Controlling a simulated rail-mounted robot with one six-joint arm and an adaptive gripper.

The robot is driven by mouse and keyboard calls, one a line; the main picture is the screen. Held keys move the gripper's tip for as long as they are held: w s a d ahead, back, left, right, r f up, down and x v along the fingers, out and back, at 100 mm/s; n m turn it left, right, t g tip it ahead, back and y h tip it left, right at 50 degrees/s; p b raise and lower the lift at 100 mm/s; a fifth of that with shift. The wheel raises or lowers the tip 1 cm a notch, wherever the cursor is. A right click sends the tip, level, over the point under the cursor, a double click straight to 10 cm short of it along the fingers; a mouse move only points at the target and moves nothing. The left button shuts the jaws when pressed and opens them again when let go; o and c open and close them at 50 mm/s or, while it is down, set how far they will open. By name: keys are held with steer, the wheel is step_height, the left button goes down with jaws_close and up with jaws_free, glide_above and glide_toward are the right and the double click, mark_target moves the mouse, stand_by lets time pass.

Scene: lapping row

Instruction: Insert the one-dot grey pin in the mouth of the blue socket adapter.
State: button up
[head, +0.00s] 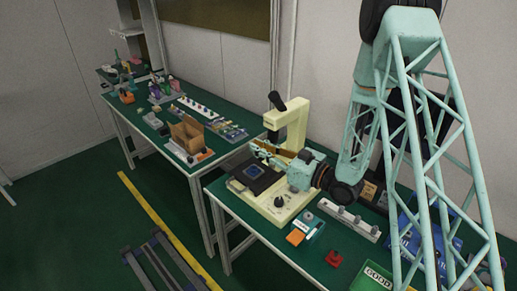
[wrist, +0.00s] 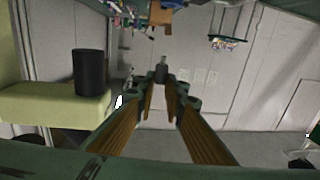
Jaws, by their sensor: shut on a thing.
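My gripper (wrist: 161,84) is shut on a small grey pin (wrist: 161,73) in the wrist view, held between the fingertips with its narrower end pointing away. Dot marks on the pin are too small to make out. In the head view my gripper (head: 262,150) reaches left in front of the cream microscope-like machine, above its base; the pin cannot be told apart there. I cannot identify the blue socket adapter for certain in either view.
The cream machine (head: 292,122) stands close behind my gripper, with a dark plate (head: 262,185) on its base. Nearby are a grey strip with knobs (head: 348,219), an orange block (head: 295,237), a red piece (head: 333,258), a green GOOD tray (head: 377,273) and blue bins (head: 408,236).

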steer(key=shift+f+b, duration=2.15)
steer(key=shift+f, duration=0.7)
steer(key=shift+b, duration=0.95)
stand_by(0.7)
steer(key=shift+f, duration=1.3)
stand_by(0.9)
steer(key=o, duration=0.8)
steer(key=shift+d, duration=0.15)
